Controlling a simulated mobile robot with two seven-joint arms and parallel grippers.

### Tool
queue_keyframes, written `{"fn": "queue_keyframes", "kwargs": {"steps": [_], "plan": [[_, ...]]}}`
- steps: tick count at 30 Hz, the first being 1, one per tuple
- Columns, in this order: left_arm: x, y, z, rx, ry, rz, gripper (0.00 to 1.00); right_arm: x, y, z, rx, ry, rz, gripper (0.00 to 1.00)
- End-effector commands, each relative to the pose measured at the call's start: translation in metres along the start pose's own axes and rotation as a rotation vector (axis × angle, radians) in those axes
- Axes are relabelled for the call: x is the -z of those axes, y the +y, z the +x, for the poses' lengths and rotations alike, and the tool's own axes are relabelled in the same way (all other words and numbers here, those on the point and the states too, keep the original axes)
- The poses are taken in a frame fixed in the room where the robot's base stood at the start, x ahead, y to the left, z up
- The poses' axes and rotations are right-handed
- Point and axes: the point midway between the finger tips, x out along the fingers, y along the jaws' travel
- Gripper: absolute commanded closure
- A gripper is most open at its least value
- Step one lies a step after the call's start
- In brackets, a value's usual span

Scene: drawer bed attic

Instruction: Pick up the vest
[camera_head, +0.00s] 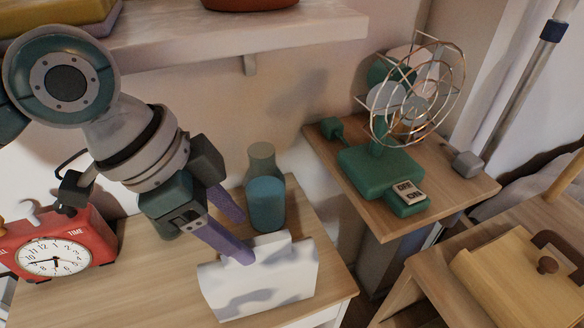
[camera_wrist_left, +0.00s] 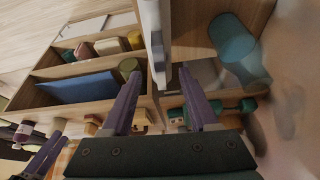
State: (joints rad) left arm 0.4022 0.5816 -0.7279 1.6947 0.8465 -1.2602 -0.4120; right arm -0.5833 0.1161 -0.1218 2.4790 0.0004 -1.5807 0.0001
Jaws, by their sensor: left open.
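The vest appears to be the white folded cloth with grey patches (camera_head: 262,282), standing on the wooden nightstand top. My left gripper (camera_head: 244,238) is open at its upper edge; one purple finger overlaps the cloth in the head view and the other is behind it. In the left wrist view, the thin white edge of the cloth (camera_wrist_left: 155,38) lies just beyond the gap between the fingertips (camera_wrist_left: 160,72). I cannot tell whether they touch it. Purple finger-like parts at the lower left of the wrist view may be my right gripper (camera_wrist_left: 42,155); their opening is unclear.
A blue-green bottle (camera_head: 266,203) stands right behind the cloth. A red clock (camera_head: 92,232) is at the left. A green fan (camera_head: 378,170) stands on a higher wooden shelf (camera_head: 440,195) at the right. A wall shelf (camera_head: 290,32) hangs above.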

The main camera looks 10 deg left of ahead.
Motion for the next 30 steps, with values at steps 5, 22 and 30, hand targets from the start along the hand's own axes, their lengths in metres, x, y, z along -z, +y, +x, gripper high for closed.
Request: {"fn": "queue_keyframes", "kwargs": {"steps": [5,22,30], "plan": [[0.003,0.001,0.028,-0.003,0.001,-0.001,0.40,-0.001,0.000,0.003,0.000,0.000,0.001,0.55],[0.002,0.001,0.048,0.000,0.000,0.001,0.57,-0.001,0.002,0.007,-0.005,0.003,-0.002,0.55],[0.002,0.001,0.048,0.000,0.000,0.001,0.87,-0.001,0.003,0.007,-0.008,0.004,-0.006,0.55]]}}
